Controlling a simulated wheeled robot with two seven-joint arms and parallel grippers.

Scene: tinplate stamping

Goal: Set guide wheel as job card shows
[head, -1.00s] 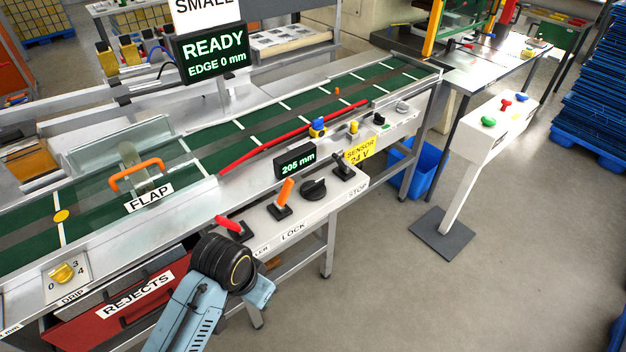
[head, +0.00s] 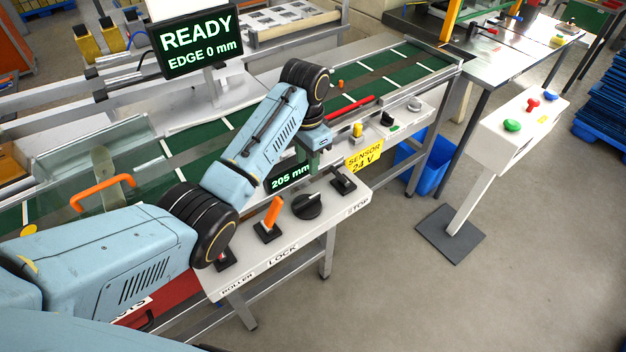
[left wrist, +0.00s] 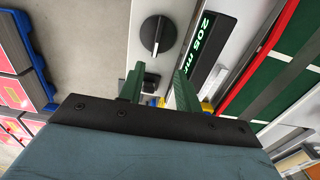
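My left gripper (head: 316,158) is above the front rail of the conveyor, beside the black display reading 205 mm (head: 290,176). In the left wrist view its two green fingers (left wrist: 159,72) are apart with nothing seen between the tips. The red guide rail (head: 352,106) lies along the belt, partly covered by my arm. The screen (head: 200,42) reads READY, EDGE 0 mm. My right gripper is not in view.
The front panel holds an orange lever (head: 272,212), a black rotary knob (head: 307,205) and a black switch (head: 343,181). A yellow knob (head: 358,130) stands beyond my gripper near the SENSOR 24 V label (head: 363,159).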

